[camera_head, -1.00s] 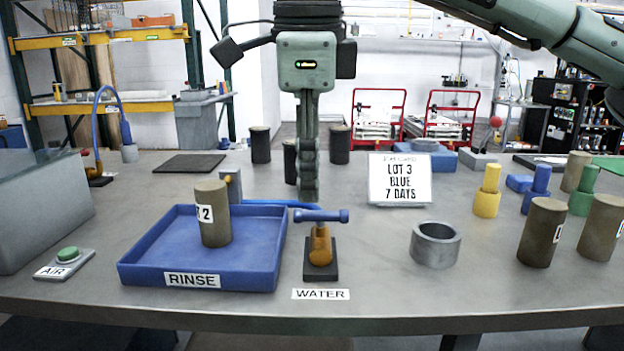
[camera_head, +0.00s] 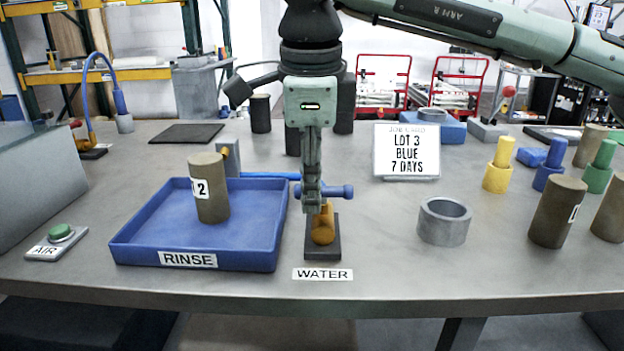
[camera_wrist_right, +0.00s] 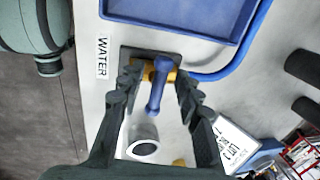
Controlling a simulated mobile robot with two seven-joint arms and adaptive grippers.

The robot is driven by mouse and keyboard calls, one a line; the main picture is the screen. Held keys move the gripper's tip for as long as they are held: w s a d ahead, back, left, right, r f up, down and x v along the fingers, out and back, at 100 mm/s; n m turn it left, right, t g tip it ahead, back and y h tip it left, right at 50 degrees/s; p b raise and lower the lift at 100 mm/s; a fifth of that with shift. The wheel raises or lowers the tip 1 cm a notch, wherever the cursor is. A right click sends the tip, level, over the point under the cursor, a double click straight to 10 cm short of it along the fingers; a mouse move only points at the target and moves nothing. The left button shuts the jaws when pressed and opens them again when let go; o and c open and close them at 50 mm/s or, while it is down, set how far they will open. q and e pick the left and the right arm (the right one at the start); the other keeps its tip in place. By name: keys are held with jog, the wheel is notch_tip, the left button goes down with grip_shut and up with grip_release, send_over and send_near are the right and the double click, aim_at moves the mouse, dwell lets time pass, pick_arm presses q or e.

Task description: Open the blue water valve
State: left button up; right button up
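The water valve (camera_head: 323,228) has an orange body on a dark base plate, with a blue handle (camera_head: 338,191) across its top. It stands behind the WATER label (camera_head: 323,274). My right gripper (camera_head: 312,205) points down at the valve and covers the left part of the handle in the head view. In the right wrist view the right gripper (camera_wrist_right: 156,88) is open, with one finger on each side of the blue handle (camera_wrist_right: 157,90). Contact between the fingers and the handle cannot be told. My left gripper is not in view.
A blue RINSE tray (camera_head: 140,255) stands left of the valve with a brown cylinder (camera_head: 210,190) in it. A grey ring (camera_head: 444,222) and a job card (camera_head: 406,150) stand to the right. A blue hose (camera_head: 265,174) runs behind the valve.

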jog(key=shift+c, duration=0.4)
grip_shut()
